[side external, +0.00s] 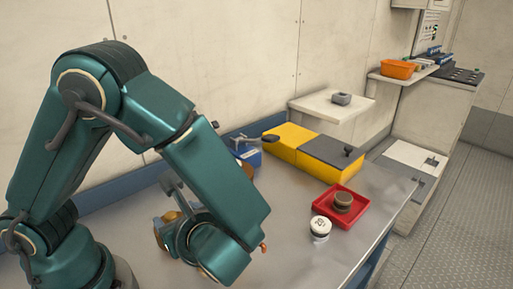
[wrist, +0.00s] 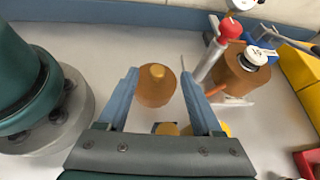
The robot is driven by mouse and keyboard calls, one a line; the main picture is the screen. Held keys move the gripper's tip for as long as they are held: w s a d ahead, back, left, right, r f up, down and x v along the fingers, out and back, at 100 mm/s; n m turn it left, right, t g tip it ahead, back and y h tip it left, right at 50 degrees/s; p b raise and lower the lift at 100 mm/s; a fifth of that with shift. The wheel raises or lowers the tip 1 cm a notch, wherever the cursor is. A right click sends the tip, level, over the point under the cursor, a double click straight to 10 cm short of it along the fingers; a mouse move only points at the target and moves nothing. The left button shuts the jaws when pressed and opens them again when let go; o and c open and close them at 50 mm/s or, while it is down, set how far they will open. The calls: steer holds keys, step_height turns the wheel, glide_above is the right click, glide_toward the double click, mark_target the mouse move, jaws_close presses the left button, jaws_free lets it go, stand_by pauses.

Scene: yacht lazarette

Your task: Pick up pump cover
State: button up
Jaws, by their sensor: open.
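In the wrist view a rounded, bronze-coloured piece with a small raised top (wrist: 155,86), which looks like the pump cover, is on the grey bench. My gripper (wrist: 159,78) is open, with one blue finger on each side of this piece. I cannot tell whether the fingers touch it or how high they are. A bronze pump-like body (wrist: 240,72) with a white-and-black cap and a red knob stands to the right. In the side view my arm hides most of the gripper area, and I cannot make out the cover there.
A red tray (side external: 346,221) holds a brown round piece (side external: 343,201). A white-capped jar (side external: 320,230) stands beside it. A yellow box (side external: 288,138) with a grey section is against the back. The bench's front middle (side external: 300,262) is clear.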

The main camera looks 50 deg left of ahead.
mark_target(171, 216)
steer(key=shift+s+d+f+m+t+y, duration=0.3)
steer(key=shift+f+m+t, duration=0.1)
steer(key=shift+f+m, duration=0.25)
steer(key=shift+x, duration=2.45)
jaws_close()
